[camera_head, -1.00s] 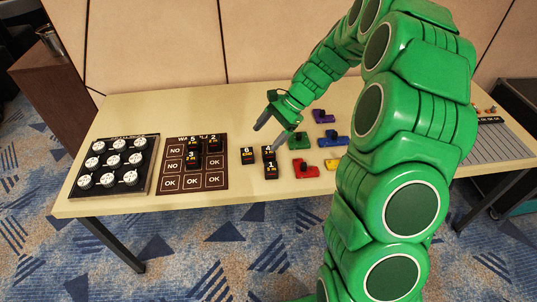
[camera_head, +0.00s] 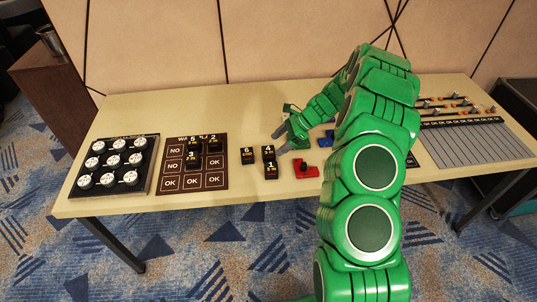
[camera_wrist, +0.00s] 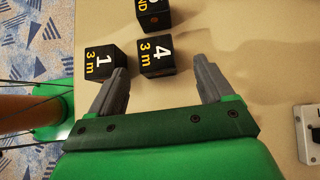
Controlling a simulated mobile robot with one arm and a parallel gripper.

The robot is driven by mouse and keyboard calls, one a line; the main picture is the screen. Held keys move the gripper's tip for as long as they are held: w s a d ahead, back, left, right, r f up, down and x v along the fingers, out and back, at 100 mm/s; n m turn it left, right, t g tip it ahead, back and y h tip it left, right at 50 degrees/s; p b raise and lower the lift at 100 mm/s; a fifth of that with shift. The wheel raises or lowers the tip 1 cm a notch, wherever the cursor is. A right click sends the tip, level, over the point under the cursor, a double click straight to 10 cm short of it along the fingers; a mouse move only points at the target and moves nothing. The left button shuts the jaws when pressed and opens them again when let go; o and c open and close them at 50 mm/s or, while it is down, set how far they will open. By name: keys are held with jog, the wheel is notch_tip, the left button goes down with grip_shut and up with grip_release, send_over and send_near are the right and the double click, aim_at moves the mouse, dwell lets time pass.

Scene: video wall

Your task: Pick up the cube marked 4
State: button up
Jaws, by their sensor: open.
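The black cube marked 4 (camera_head: 268,152) stands on the table, behind the cube marked 1 (camera_head: 270,170) and right of the cube marked 6 (camera_head: 248,155). In the wrist view the cube marked 4 (camera_wrist: 157,55) lies ahead of the gap between my fingers, nearer the left finger. My gripper (camera_head: 279,141) is open and empty, just right of and behind that cube in the head view; its grey fingers show in the wrist view (camera_wrist: 163,75). The left finger is close to the cube marked 1 (camera_wrist: 104,65); I cannot tell whether they touch.
A board of NO and OK squares (camera_head: 217,180) bears cubes marked 5, 2 and 3. A black panel with white knobs (camera_head: 150,160) stands at the left. A red block (camera_head: 305,170) sits right of the cubes. Open table lies behind the cubes.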

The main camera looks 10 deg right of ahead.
aim_at(269, 150)
jog(key=shift+s+a+r+x, duration=0.1)
jog(key=shift+x, duration=1.8)
jog(key=shift+s+a+r+x, duration=0.1)
jog(key=shift+s+r+x, duration=0.05)
jog(key=shift+x, duration=1.75)
jog(key=c, duration=1.1)
jog(key=shift+o, duration=0.2)
jog(key=shift+r, duration=0.15)
